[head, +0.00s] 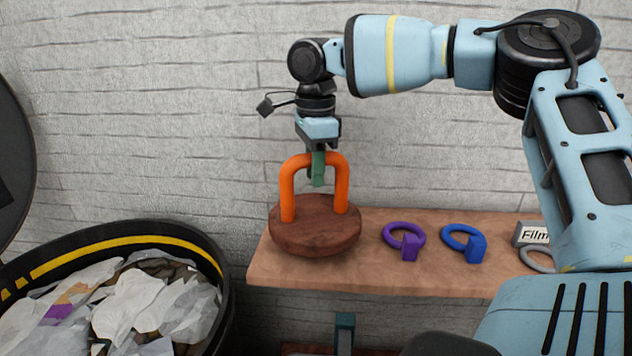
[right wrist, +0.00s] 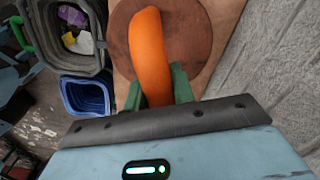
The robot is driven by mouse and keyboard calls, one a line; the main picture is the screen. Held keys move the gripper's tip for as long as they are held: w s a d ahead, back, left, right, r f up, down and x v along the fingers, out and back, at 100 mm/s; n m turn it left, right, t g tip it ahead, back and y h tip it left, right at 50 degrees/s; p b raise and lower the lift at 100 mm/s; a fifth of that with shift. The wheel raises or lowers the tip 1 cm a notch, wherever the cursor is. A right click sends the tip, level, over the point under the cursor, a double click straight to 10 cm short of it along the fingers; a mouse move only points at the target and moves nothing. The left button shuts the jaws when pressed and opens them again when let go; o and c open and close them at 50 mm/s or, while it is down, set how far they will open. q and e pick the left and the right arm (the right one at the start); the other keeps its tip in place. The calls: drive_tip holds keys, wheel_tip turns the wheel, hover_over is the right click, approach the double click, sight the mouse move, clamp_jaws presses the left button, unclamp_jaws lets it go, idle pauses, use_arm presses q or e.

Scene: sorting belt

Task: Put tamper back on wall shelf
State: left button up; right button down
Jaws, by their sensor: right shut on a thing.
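The tamper has a round dark wooden base (head: 315,230) and an orange arched handle (head: 341,185). In the head view it is upright at the left end of the wooden wall shelf (head: 385,275). Whether its base touches the shelf is hard to tell. My right gripper (head: 318,180) comes down from above and is shut on the top of the handle. In the right wrist view its green fingers (right wrist: 160,90) sit on both sides of the orange handle (right wrist: 150,55), with the wooden base (right wrist: 195,45) beyond. My left gripper is not in view.
A purple ring (head: 391,228) and a blue ring (head: 455,229), each with a block, lie on the shelf to the right. A grey "Film" tag (head: 531,234) is further right. A black bin with a yellow stripe (head: 130,240) holds crumpled waste at lower left. The right wrist view shows a blue bin (right wrist: 88,97).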

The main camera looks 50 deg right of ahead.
sight(316, 212)
drive_tip(key=shift+w+r, duration=0.1)
drive_tip(key=shift+r, duration=0.05)
drive_tip(key=shift+w+d, duration=0.25)
drive_tip(key=shift+d, duration=0.1)
drive_tip(key=shift+f+p, duration=0.35)
drive_tip(key=shift+f, duration=1.6)
drive_tip(key=c, duration=1.2)
unclamp_jaws()
drive_tip(key=shift+s+f, duration=0.1)
drive_tip(key=shift+o, duration=0.2)
wheel_tip(316, 212, up, 12)
drive_tip(key=shift+r, duration=0.15)
